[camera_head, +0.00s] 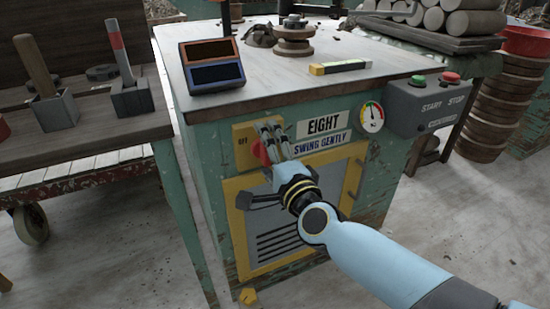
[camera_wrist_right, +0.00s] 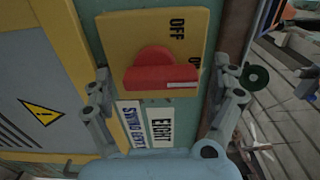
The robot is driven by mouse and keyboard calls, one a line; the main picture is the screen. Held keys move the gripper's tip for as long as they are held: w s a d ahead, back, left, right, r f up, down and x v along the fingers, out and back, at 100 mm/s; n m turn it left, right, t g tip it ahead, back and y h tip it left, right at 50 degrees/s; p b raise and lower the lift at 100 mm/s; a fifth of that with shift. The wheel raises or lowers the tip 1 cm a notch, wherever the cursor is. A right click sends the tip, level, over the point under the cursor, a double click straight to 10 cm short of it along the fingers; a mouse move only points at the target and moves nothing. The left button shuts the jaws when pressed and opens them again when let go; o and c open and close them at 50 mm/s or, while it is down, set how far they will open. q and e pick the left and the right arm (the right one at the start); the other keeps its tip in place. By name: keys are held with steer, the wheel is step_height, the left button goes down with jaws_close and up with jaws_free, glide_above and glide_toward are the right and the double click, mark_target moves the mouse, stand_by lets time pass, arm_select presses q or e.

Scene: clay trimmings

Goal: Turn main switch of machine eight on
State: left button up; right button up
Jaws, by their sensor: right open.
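Machine eight is the worn green cabinet (camera_head: 385,165) with an EIGHT label (camera_head: 323,124). Its main switch is a red rotary handle (camera_wrist_right: 160,72) on a yellow plate (camera_wrist_right: 118,33), left of the label in the head view. OFF is printed on the plate; a second marking is partly hidden. A white stripe marks one end of the handle. My right gripper (camera_head: 272,138) is at the switch. In the wrist view its open fingers stand on either side of the red handle, without a clear grip. My left gripper is out of view.
A pressure gauge (camera_head: 372,116) and a grey START/STOP box (camera_head: 430,104) are on the cabinet, right of the label. A yellow-framed vent panel (camera_head: 275,225) lies below the switch. A wooden bench (camera_head: 90,134) stands at the left.

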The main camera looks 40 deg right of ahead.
steer(key=v, duration=1.1)
steer(key=shift+s, duration=0.3)
